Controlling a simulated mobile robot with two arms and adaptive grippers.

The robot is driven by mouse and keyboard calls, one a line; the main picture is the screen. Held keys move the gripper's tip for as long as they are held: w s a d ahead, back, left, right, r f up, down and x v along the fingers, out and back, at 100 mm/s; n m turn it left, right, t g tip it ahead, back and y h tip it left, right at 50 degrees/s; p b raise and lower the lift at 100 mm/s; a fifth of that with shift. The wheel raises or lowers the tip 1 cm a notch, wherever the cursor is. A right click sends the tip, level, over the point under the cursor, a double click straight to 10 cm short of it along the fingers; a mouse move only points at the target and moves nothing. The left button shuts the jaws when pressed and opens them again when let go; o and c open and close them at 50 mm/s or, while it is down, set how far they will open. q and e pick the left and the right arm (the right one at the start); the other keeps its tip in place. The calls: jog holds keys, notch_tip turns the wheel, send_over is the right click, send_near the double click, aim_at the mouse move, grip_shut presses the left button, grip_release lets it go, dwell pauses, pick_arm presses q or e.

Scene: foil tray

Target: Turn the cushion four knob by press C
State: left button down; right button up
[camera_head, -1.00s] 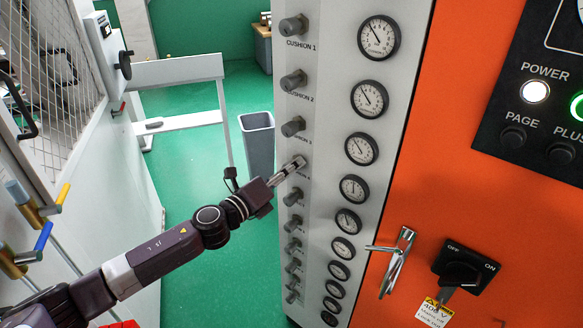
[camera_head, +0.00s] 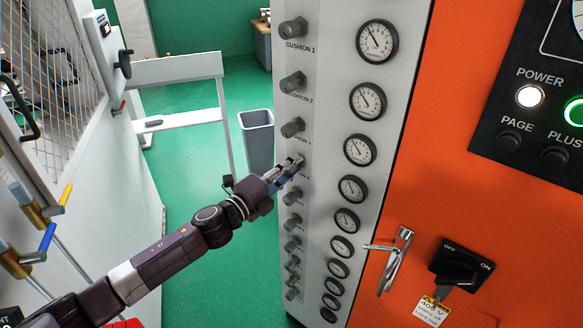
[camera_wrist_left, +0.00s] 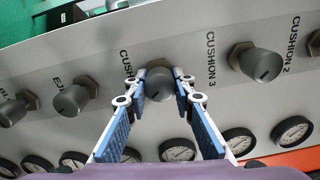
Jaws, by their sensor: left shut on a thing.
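The cushion four knob (camera_wrist_left: 160,85) is a dark grey round knob on the light grey panel (camera_wrist_left: 215,95). It sits between the labels "CUSHION 3" and a partly hidden "CUSHION" label in the left wrist view. My left gripper (camera_wrist_left: 161,88) has its blue-padded fingers on both sides of this knob, shut on it. In the head view my left gripper (camera_head: 293,165) reaches the panel just below the cushion three knob (camera_head: 292,127) and hides most of the cushion four knob. The gauge (camera_head: 353,189) beside it is in clear view. My right gripper is not in view.
The cushion two knob (camera_head: 293,82) and cushion one knob (camera_head: 292,27) are above; several more knobs run below. An orange cabinet (camera_head: 440,150) with a metal handle (camera_head: 396,258) and a black rotary switch (camera_head: 462,268) stands right. A grey bin (camera_head: 258,140) stands behind on green floor.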

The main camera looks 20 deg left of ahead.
pick_arm(q)
jog(key=c, duration=1.6)
grip_release()
jog(key=v, duration=1.2)
dwell(1.0)
